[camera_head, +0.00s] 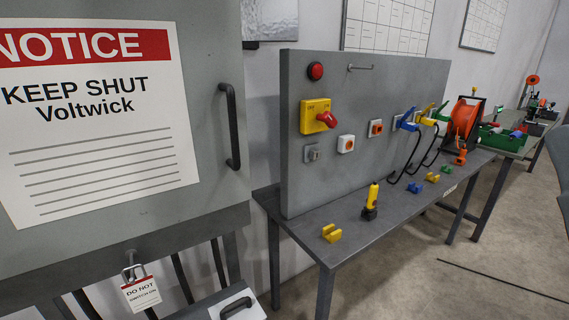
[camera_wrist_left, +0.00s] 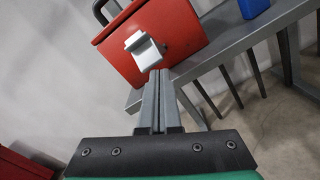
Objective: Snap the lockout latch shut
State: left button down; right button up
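In the left wrist view, a red box (camera_wrist_left: 185,32) has a pale grey latch-like piece (camera_wrist_left: 145,50) on its face, with its lower part angled out from the box. My left gripper (camera_wrist_left: 158,74) has its two fingers together, with nothing seen between them. The fingertips are just below the grey piece; I cannot tell whether they touch it. In the head view, a metal hasp or lock (camera_head: 132,270) with a "DO NOT SWITCH ON" tag (camera_head: 141,293) hangs under the grey cabinet door (camera_head: 215,60). Neither gripper shows there, and my right gripper is in no view.
In the head view, a bench (camera_head: 390,215) carries a switch panel (camera_head: 350,85), a yellow tester (camera_head: 372,198), several coloured clips and an orange reel (camera_head: 463,118).

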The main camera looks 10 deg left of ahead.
pick_arm(q)
jog(key=shift+r, duration=0.3)
jog(key=shift+r+p, duration=0.65)
jog(key=shift+r, duration=0.15)
dwell(0.3)
jog(key=f+v, duration=0.1)
jog(key=v, duration=0.6)
dwell(0.6)
